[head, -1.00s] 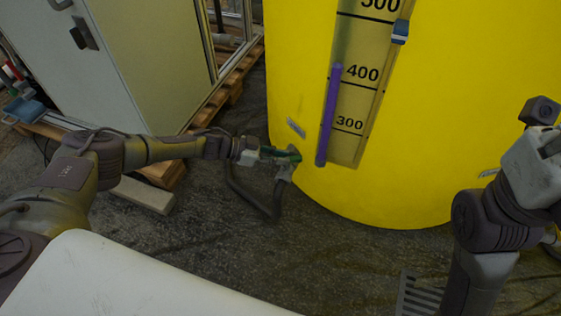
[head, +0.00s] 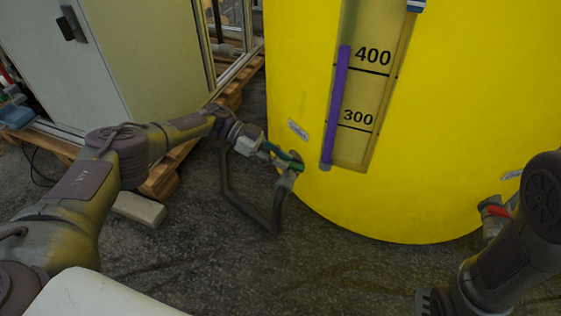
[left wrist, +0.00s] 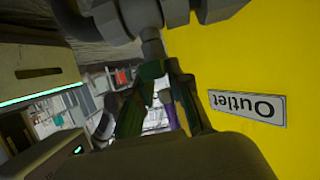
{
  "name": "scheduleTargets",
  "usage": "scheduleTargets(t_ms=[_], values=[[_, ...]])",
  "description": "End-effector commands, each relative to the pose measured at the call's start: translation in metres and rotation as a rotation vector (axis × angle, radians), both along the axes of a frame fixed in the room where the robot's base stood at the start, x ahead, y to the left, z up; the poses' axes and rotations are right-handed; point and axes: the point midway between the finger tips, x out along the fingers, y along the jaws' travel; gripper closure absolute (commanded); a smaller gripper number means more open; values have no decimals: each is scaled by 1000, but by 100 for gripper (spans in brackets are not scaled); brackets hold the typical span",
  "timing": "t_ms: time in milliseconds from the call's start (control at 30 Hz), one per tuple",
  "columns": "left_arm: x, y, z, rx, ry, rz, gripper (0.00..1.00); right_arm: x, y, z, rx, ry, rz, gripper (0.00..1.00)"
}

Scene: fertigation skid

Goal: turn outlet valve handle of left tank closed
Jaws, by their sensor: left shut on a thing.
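The big yellow tank (head: 440,150) fills the right half of the head view. Its outlet valve (head: 287,180) sits low on the tank's left side, beside a small label (head: 298,130). That label reads "Outlet", upside down, in the left wrist view (left wrist: 248,106). My left gripper (head: 281,157) is at the valve, shut on its green handle (head: 290,163). In the left wrist view the fingers (left wrist: 160,110) reach toward the pipe fitting, with green between them. They partly hide the handle, so its exact angle is unclear. My right arm shows at the lower right, its gripper out of view.
A black hose (head: 250,212) loops down from the valve to the floor. A second valve with a red handle (head: 495,210) is on the tank's right, close to my right arm. A pale cabinet (head: 150,60) on a wooden pallet (head: 172,172) stands at the left.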

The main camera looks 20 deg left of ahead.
Motion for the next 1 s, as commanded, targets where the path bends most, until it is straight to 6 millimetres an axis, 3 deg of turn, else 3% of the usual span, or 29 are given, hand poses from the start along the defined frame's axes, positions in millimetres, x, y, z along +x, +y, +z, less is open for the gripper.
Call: scheduleTargets(t_ms=[267, 300, 467, 767, 1000], values=[[0, -2, 0, -2, -2, -2, 100, 0, 0, 0, -1, 0, 0, 60], [0, -2, 0, -2, -2, -2, 80, 0, 0, 0, -1, 0, 0, 60], [0, -2, 0, -2, -1, -2, 56, 0, 0, 0, -1, -1, 0, 60], [0, 0, 1, -1, -1, 0, 56, 2, 0, 0, 0, 4, 0, 60], [2, 29, 12, 0, -2, 4, 56, 1, 0, 0, 0, 2, 0, 60]])
